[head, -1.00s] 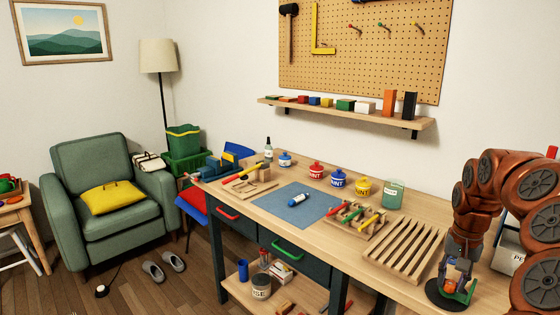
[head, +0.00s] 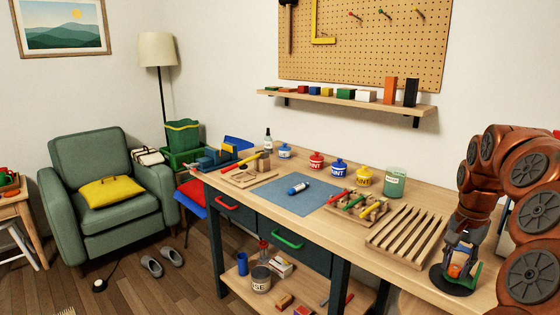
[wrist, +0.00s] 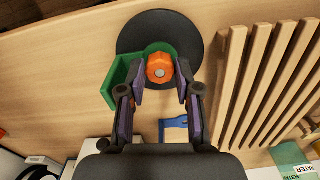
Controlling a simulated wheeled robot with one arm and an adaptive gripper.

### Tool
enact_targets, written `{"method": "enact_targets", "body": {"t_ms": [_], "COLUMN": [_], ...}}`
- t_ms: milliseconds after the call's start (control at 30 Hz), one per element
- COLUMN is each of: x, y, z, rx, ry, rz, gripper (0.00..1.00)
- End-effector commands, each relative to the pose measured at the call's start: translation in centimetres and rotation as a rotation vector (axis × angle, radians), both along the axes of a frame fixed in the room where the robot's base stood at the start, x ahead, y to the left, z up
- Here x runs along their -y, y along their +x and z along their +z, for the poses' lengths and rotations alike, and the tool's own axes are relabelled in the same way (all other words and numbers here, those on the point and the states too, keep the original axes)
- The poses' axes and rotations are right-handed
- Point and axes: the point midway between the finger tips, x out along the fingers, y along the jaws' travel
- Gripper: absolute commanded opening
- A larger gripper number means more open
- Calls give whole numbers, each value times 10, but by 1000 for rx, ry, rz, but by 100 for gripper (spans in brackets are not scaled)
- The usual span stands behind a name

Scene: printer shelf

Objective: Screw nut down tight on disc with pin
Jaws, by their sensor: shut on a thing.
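The black round disc (wrist: 160,22) lies flat on the bench top, and it also shows in the head view (head: 437,278). A green angled piece (wrist: 121,84) sits over the disc and sticks out to the left in the wrist view. The orange nut (wrist: 159,67) is above the green piece, with the grey end of the pin (wrist: 160,72) showing in its middle. My gripper (wrist: 160,80) points down with a finger on each side of the nut and is shut on it. In the head view my gripper (head: 459,259) hides part of the nut. The nut's seating underneath is hidden.
A slatted wooden rack (head: 408,236) stands close left of the disc in the head view. Beyond it are a small tool rack (head: 357,207), a blue mat (head: 291,195) and paint pots. In the wrist view a blue piece (wrist: 176,128) lies partly behind my gripper.

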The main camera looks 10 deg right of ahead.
Motion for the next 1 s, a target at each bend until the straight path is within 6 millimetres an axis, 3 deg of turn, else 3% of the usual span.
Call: {"method": "enact_targets", "body": {"t_ms": [1000], "x": [1], "y": [0], "z": [-3], "rx": [0], "ry": [0], "rz": [-364], "gripper": [13]}}
